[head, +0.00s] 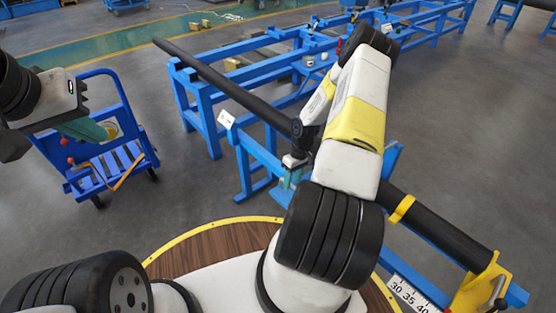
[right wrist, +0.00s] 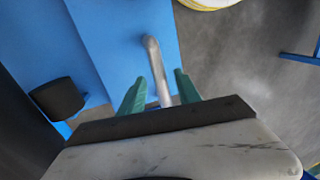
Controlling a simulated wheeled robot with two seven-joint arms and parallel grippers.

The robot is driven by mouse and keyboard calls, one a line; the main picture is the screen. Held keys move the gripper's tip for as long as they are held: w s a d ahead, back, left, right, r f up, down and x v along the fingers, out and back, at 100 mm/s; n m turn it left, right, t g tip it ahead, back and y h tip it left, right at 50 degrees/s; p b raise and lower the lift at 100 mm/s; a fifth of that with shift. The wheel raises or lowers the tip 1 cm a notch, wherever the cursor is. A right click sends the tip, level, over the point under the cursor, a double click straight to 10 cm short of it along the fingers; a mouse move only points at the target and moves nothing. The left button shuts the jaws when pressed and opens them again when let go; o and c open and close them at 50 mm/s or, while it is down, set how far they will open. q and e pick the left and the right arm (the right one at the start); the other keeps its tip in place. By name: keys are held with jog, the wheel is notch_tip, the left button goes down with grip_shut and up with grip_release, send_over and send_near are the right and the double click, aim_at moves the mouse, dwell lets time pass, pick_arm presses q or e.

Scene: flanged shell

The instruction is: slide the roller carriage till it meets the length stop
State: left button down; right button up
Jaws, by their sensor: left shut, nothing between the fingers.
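My right gripper (head: 290,179) is over the near part of the blue stand in the head view. In the right wrist view its two green fingers (right wrist: 160,88) are apart, with a bent grey metal handle (right wrist: 154,62) between them. A thin gap seems to show on each side of the handle. The handle stands at a flat blue part (right wrist: 110,35), likely the roller carriage, mostly hidden by my arm in the head view. A yellow bracket with a bolt (head: 480,287), likely the length stop, is at the lower right. My left gripper (head: 88,130) is shut and empty at the left.
A long black pipe (head: 215,80) lies across the blue stand (head: 207,122) and shows again at the right (head: 432,225). A number scale (head: 408,294) runs beside the bracket. A blue trolley (head: 120,160) stands at the left. Grey floor (head: 195,190) between is clear.

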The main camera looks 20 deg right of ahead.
jog(key=shift+f, duration=0.1)
grip_shut()
dwell(1.4)
